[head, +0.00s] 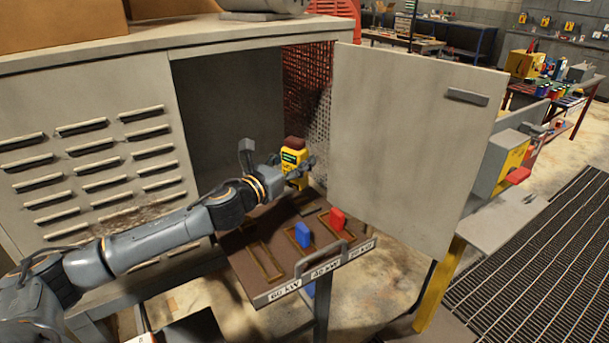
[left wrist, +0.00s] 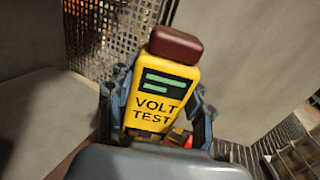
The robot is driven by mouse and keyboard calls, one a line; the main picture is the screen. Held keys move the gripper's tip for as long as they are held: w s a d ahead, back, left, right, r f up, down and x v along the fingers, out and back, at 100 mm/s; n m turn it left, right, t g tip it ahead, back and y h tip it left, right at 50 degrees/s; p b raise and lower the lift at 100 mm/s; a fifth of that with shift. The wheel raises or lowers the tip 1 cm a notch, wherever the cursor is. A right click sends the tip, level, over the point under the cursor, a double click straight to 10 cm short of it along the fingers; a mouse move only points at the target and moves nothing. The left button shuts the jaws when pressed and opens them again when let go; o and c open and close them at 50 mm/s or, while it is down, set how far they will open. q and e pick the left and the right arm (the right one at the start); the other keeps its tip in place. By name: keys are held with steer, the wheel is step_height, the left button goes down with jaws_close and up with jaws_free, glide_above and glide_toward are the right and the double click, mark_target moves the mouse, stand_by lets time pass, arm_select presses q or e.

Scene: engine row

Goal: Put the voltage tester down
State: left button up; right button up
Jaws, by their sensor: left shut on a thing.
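The voltage tester (head: 292,159) is a yellow block with a dark red-brown top and a green display. My left gripper (head: 294,172) is shut on it, with a finger on each side. In the left wrist view the tester (left wrist: 162,92) faces me, reads "VOLT TEST" and leans slightly, between the two fingers of the left gripper (left wrist: 158,110). It is above the back of a brown pull-out tray (head: 237,241), in front of the open cabinet. Whether its base touches the tray is hidden. My right gripper is not in view.
The tray has outlined slots labelled in kW and holds a blue block (head: 303,235) and a red block (head: 337,219). An open cabinet door (head: 410,140) stands close on the right. A louvred panel (head: 95,150) is on the left.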

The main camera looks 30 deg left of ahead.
arm_select(q)
steer(key=w+f, duration=0.1)
steer(key=f, duration=0.1)
steer(key=w+f, duration=0.2)
steer(key=f, duration=0.1)
steer(key=w+f, duration=0.2)
steer(key=f, duration=0.1)
steer(key=shift+w+f+p, duration=0.15)
steer(key=shift+f+p, duration=0.05)
steer(key=shift+p, duration=0.2)
steer(key=shift+a+f, duration=0.1)
steer(key=shift+f, duration=0.2)
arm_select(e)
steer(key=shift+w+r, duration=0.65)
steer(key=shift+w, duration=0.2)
arm_select(q)
steer(key=shift+f, duration=0.15)
steer(key=o, duration=1.3)
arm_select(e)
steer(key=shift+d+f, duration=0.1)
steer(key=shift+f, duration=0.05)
